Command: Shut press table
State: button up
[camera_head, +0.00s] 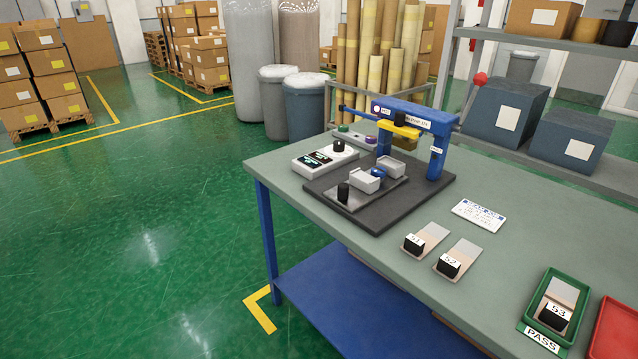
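A small press with a blue frame (440,155) stands on a dark base plate (420,197) on the workbench. A yellow part (398,131) hangs under its crossbeam, and a lever with a red ball (480,79) sticks out at its right. The grey press table (358,200) lies in front of the frame, drawn out towards the front left. It has a black knob (343,192) at its near end, pale grey blocks (365,181) and a small blue part (378,173) between them. My gripper is not in view.
A control box (322,160) sits left of the press. Strips S1 (413,245) and S2 (450,265) lie on the bench (365,260). Strip S3 (554,315) is in the green PASS tray (575,338); a red tray (615,335) is beside it. Floor left of the bench is clear.

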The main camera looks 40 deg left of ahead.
aim_at(362, 189)
jog(key=u, duration=2.55)
jog(key=k, duration=0.85)
jog(key=z, duration=1)
jog(key=i, duration=1)
jog(key=z, duration=0.05)
jog(key=k, duration=0.55)
jog(key=u, duration=0.9)
jog(key=i, duration=1.1)
jog(key=z, duration=0.3)
